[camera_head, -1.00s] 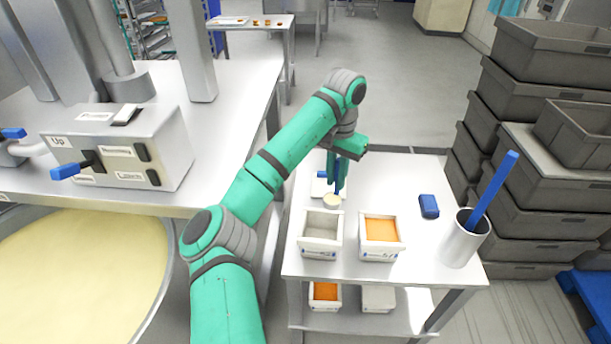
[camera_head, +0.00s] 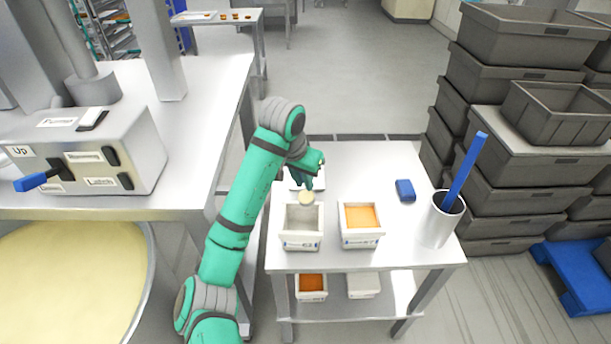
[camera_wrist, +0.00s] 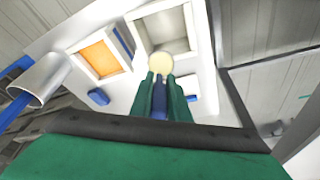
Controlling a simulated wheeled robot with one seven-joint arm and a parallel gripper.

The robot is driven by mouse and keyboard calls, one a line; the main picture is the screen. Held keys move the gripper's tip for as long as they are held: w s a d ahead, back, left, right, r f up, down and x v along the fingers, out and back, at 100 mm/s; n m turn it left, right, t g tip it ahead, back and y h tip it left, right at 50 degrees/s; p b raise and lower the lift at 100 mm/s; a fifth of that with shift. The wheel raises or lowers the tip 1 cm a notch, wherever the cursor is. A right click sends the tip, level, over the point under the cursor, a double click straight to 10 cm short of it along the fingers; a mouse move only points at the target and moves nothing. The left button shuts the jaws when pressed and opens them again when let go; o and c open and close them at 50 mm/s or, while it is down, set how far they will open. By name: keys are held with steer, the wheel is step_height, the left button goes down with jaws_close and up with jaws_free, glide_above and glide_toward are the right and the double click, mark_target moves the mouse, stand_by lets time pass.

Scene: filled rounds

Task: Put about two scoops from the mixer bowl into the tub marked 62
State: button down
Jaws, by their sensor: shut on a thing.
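My gripper (camera_head: 310,182) is shut on the blue handle of a scoop (camera_wrist: 160,88). The scoop's round head (camera_head: 306,199) shows a pale cream surface like the batter. It is at the back rim of the left tub (camera_head: 301,243), overlapping it in view; its height above it is hard to tell. That white tub looks empty or nearly so inside and also shows in the wrist view (camera_wrist: 160,28). The right tub (camera_head: 361,236) holds orange filling. Labels on both tubs are too small to read surely. The mixer bowl (camera_head: 151,285) with pale batter is at lower left.
A steel pot (camera_head: 440,226) with a blue-handled tool stands at the table's right. A blue block (camera_head: 405,190) lies behind it. Two more tubs are on the lower shelf, one orange-filled (camera_head: 311,295). Grey crates (camera_head: 500,150) stack at right. The mixer control box (camera_head: 85,155) is left.

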steer(key=shift+s+a+f+t+h, duration=0.65)
steer(key=shift+s+t+h, duration=0.35)
steer(key=shift+t, duration=0.55)
steer(key=shift+s+a+f+t+h, duration=0.55)
steer(key=shift+s+f+t+h, duration=0.4)
steer(key=shift+t, duration=0.55)
steer(key=shift+s+a+f+t+h, duration=0.7)
steer(key=shift+s+t, duration=0.45)
steer(key=shift+t, duration=0.4)
steer(key=shift+d+r, duration=0.15)
steer(key=shift+r, duration=0.05)
